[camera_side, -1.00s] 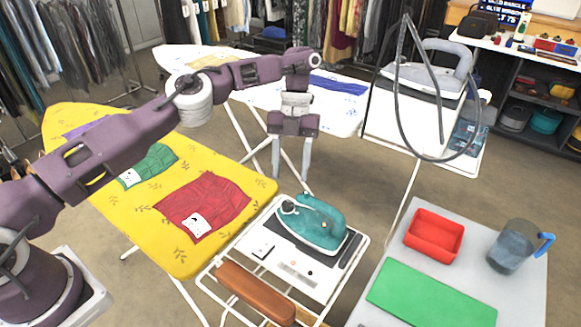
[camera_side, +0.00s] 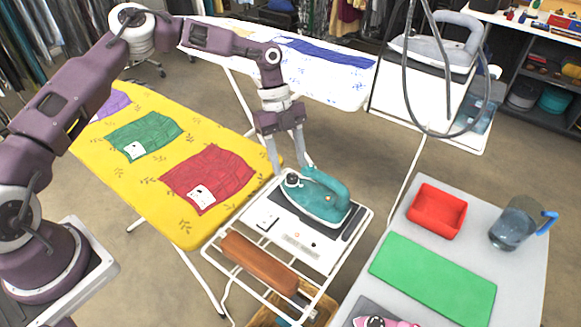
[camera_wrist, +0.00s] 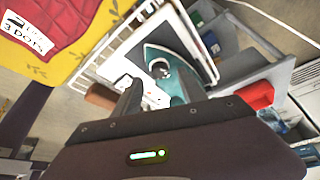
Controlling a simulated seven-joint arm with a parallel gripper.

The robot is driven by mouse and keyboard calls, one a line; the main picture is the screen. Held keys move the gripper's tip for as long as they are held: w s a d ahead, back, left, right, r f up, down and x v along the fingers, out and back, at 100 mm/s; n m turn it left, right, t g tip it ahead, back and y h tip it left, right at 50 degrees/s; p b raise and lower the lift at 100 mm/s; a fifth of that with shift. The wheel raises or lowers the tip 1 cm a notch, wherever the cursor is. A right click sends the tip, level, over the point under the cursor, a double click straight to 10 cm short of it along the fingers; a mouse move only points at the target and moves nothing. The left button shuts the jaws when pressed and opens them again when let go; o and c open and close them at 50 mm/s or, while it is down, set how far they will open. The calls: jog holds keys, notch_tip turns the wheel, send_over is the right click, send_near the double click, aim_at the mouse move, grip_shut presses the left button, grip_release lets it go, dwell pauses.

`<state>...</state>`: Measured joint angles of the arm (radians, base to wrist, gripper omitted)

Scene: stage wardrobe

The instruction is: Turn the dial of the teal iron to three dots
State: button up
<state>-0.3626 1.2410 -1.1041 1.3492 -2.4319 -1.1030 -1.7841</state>
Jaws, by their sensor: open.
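The teal iron (camera_side: 325,200) rests on the white stand at the end of the yellow ironing board; it also shows in the wrist view (camera_wrist: 178,82). A red garment (camera_side: 212,178) on the board has a label reading "3 DOTS" (camera_wrist: 25,34).
A brown sleeve-shaped pad (camera_side: 258,262) lies in front of the iron on the wire rack. A grey table at right holds a red tray (camera_side: 437,212), a green mat (camera_side: 432,280) and a blue-handled jug (camera_side: 513,224). A grey iron (camera_side: 440,45) with a looping hose stands behind.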

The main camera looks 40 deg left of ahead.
aim_at(292, 178)
jog(key=shift+x, duration=1.25)
grip_shut()
jog(key=shift+m, duration=0.4)
jog(key=m+g+y, duration=0.1)
jog(key=m, duration=0.2)
jog(key=shift+w+d, duration=0.15)
jog(key=shift+d+m+g+y, duration=0.1)
jog(key=shift+m+g+y, duration=0.4)
jog(key=shift+m, duration=1.2)
